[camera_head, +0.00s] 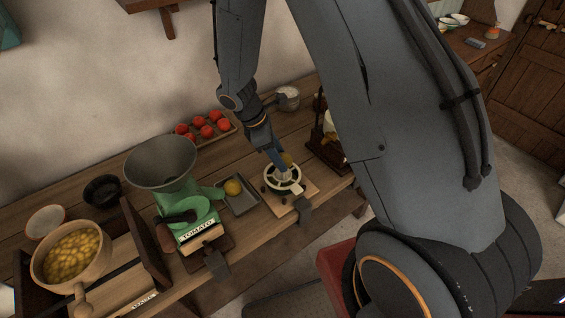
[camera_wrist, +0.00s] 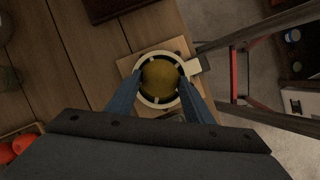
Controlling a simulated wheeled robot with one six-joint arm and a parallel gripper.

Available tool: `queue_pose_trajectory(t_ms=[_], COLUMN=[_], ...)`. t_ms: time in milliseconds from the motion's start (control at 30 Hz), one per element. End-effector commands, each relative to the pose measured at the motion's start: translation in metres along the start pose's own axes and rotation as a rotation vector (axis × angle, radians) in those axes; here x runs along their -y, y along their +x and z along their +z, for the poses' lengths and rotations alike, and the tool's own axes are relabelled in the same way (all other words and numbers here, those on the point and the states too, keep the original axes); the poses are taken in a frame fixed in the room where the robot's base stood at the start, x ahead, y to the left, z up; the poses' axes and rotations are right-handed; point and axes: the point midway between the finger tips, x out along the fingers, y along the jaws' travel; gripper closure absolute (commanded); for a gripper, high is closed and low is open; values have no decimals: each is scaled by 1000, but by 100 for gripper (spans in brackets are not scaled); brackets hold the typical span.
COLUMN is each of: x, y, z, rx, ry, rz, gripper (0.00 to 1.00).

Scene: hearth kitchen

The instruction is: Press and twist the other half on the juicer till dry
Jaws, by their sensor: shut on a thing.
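The juicer (camera_head: 272,187) is a round, pale-rimmed dish on a wooden board on the counter. In the wrist view its rim (camera_wrist: 140,62) rings a yellow-brown fruit half (camera_wrist: 159,80). My gripper (camera_head: 280,165) points down over the juicer, and its two blue fingers (camera_wrist: 160,88) are shut on the fruit half from both sides. The fruit half sits over the middle of the juicer; the cone under it is hidden. Another yellow fruit piece (camera_head: 233,187) lies on a small grey tray (camera_head: 242,204) left of the juicer.
A green tomato mill with a grey funnel (camera_head: 161,162) stands left of the tray. A bowl of yellow pieces (camera_head: 101,262) is at the far left. Red tomatoes (camera_head: 208,132) lie behind on a tray. A dark wooden-based device (camera_head: 325,150) stands close right of the juicer.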

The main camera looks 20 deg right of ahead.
Motion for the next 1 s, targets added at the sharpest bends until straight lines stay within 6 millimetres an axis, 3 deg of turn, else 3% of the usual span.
queue_pose_trajectory(t_ms=[533,1000], x=[-1,0], y=[-37,-41], z=[15,17], rx=[0,0], ry=[1,0], rz=[2,0], gripper=[84,84])
